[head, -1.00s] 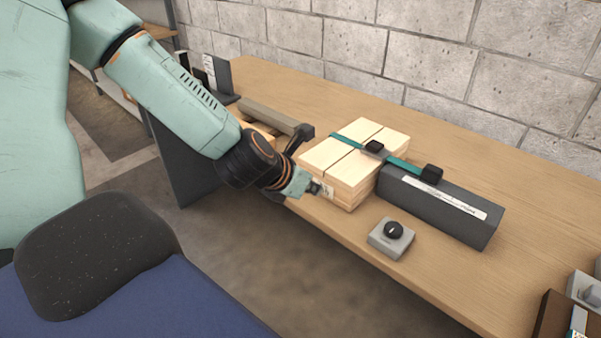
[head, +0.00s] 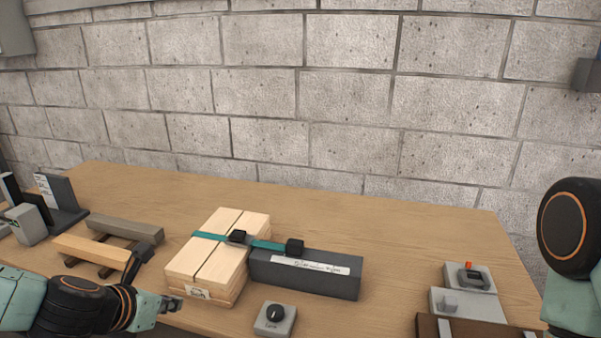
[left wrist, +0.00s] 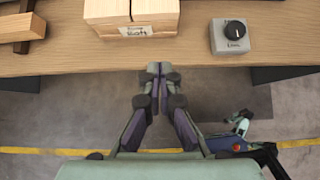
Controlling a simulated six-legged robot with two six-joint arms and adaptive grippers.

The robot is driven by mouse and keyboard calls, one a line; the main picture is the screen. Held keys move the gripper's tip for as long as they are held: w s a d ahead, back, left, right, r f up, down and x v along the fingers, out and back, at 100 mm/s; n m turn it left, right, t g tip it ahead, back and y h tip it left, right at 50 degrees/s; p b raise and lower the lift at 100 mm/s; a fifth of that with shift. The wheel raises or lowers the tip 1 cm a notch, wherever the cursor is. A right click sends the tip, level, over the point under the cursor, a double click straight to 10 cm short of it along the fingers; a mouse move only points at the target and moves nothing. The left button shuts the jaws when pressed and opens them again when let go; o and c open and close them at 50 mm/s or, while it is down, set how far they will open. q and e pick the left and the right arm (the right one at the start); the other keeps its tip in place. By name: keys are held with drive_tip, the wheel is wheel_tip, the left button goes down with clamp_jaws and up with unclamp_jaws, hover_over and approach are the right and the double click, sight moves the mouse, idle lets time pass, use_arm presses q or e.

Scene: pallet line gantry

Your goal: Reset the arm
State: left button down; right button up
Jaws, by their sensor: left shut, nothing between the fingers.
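My left gripper (head: 174,303) comes in from the left in the head view, at the front edge of the table, beside the lower front of a strapped wooden block stack (head: 212,262). In the left wrist view my left gripper (left wrist: 155,78) is shut and empty, with its fingertips together over the floor just off the table edge. The wooden stack (left wrist: 131,14) with its label shows beyond the fingertips, apart from them. Part of my right arm shows at the right edge of the head view, but its gripper is out of the picture.
A dark box (head: 305,273) with a teal strap end stands right of the stack. A grey knob box (head: 275,319) sits near the front edge. Grey devices (head: 466,304) and a brown case (head: 470,327) are at the right. Wooden bars (head: 92,251) lie left. The table's back is clear.

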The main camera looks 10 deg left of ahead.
use_arm(q)
drive_tip(key=s+d+f+m+g+b, duration=0.3)
drive_tip(key=s+f+m, duration=0.9)
drive_tip(key=m, duration=0.5)
drive_tip(key=s+d+f+m+g+b, duration=0.4)
drive_tip(key=s+d+f+m+g, duration=0.2)
drive_tip(key=s+f+m, duration=0.7)
drive_tip(key=m, duration=0.4)
drive_tip(key=shift+s+f+y, duration=0.3)
drive_tip(key=shift+y, duration=0.1)
drive_tip(key=shift+d, duration=0.1)
